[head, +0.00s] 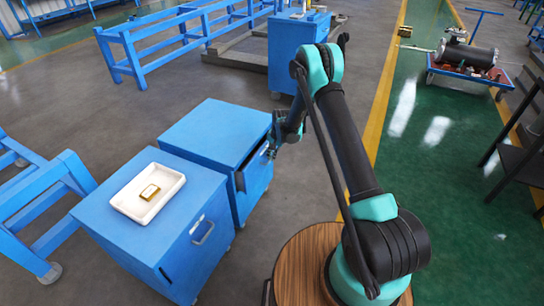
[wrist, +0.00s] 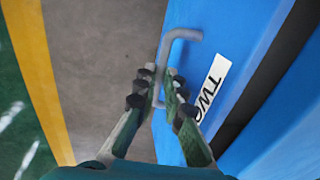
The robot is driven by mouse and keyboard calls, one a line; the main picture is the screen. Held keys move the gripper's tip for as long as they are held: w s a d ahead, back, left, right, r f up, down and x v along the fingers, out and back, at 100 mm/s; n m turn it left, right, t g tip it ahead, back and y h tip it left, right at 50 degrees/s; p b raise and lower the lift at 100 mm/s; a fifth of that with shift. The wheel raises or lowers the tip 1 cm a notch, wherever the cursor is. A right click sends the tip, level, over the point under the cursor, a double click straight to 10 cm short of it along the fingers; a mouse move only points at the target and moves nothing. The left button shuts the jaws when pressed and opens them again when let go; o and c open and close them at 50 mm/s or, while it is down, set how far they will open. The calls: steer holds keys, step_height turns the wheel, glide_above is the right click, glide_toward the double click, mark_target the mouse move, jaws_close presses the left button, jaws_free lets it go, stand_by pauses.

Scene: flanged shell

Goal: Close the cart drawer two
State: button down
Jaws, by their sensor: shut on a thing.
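The drawer front marked TWO (wrist: 190,95) is blue, with a white label (wrist: 212,85) and a grey bent bar handle (wrist: 183,34) in the wrist view. My gripper (wrist: 162,85) has its fingers on either side of the handle and is shut on it. A dark gap to the right of the drawer front shows the drawer standing partly open. In the head view, my gripper (head: 270,148) is at the right side of the rear blue cart (head: 215,132), where a dark opening shows below its top. My arm and gripper partly hide the handle there.
A nearer blue cart (head: 165,235) stands beside it, with a white tray (head: 128,203) holding a small gold-edged item (head: 150,192) on top. Another blue cabinet (head: 290,45) stands behind. Blue railings (head: 40,200) are at left.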

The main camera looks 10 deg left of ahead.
mark_target(265, 151)
steer(key=shift+w+a, duration=0.25)
steer(key=shift+a, duration=0.4)
steer(key=shift+w+a, duration=0.25)
steer(key=shift+a, duration=0.45)
steer(key=shift+w+a, duration=0.25)
steer(key=shift+a, duration=0.4)
steer(key=c, duration=1.6)
jaws_free()
steer(key=shift+a, duration=0.1)
step_height(265, 151, up, 12)
steer(key=d, duration=0.2)
steer(key=shift+s+d, duration=0.15)
steer(key=shift+s, duration=0.25)
steer(key=shift+f, duration=0.1)
